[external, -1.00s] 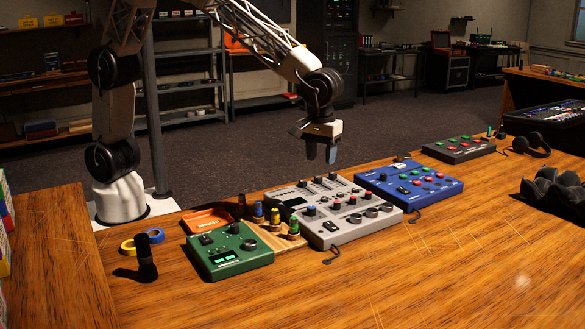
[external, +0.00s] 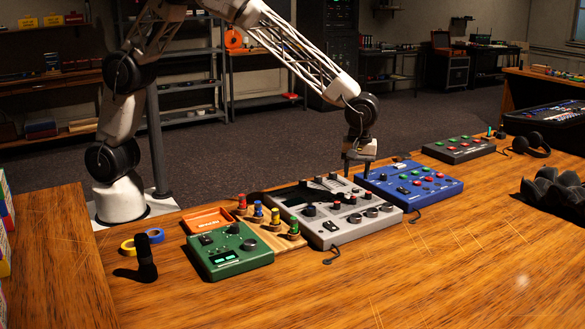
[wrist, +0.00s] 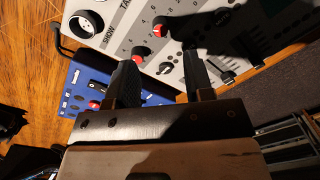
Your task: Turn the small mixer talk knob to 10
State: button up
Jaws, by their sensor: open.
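The grey mixer (external: 361,229) lies on the desk, with knobs, sliders and a small screen on top. In the wrist view its panel (wrist: 115,55) shows the partial label "TA" and the word "SHOW". Two red-topped knobs show there, one (wrist: 159,30) farther from me and one (wrist: 140,57) close beside my left finger. I cannot tell which knob is the talk knob or read its setting. My gripper (external: 357,169) is open and empty, pointing down over the grey mixer's back right side. Its spread fingers (wrist: 160,78) hide part of the panel.
A blue mixer (external: 432,198) sits close to the right of the grey one. A green device (external: 228,262), several coloured pegs on a wooden block and an orange tray (external: 207,220) are to the left. The desk front is largely clear.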

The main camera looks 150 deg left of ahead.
aim_at(353, 197)
jog(key=shift+f, duration=0.1)
jog(key=shift+s+d+f, duration=0.1)
jog(key=shift+d+f, duration=0.05)
jog(key=shift+f, duration=3.65)
grip_shut()
